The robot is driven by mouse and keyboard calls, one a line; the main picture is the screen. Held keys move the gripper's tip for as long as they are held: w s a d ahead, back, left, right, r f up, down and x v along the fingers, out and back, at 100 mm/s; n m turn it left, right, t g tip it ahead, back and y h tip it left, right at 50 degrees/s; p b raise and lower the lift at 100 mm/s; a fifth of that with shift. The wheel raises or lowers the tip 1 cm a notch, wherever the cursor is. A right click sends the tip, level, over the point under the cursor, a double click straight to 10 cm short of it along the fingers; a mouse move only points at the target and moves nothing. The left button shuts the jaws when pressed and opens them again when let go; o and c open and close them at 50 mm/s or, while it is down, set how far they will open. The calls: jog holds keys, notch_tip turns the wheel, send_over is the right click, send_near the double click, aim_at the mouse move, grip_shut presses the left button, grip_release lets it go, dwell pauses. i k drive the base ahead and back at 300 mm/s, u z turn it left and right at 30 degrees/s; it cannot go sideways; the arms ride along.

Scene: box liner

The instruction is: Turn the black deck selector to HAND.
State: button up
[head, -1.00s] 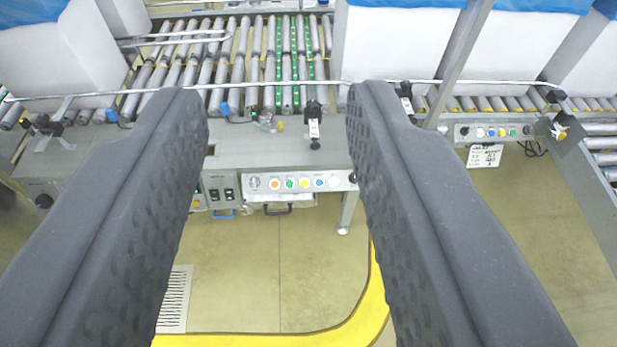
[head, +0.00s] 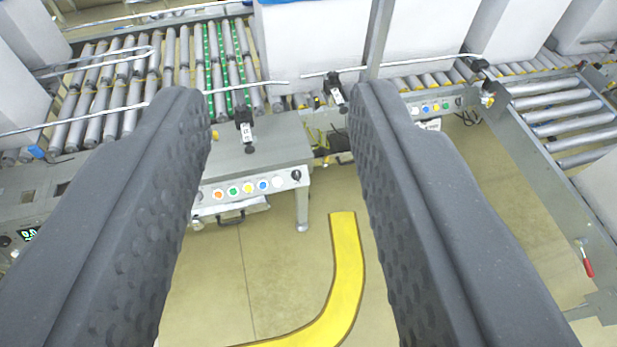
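My gripper (head: 278,95) is open and empty, its two dark textured fingers wide apart at left and right. Between them, farther off and below the fingertips, a black selector knob (head: 296,175) sits at the right end of a grey button panel (head: 243,203). The panel also carries orange, green, yellow, blue and white buttons. Nothing touches the knob. Its pointer direction and any lettering are too small to read. The left finger hides the panel's left end.
Roller conveyors (head: 228,60) with large white boxes (head: 310,45) run behind the panel. A second button panel (head: 433,108) is farther right, partly behind the right finger. A metal post (head: 379,35) rises there. Open floor with a curved yellow stripe (head: 347,270) lies in front.

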aim_at(296, 175)
jog(key=k, duration=0.6)
jog(key=u, duration=0.45)
jog(key=i, duration=1.15)
jog(key=u, duration=0.4)
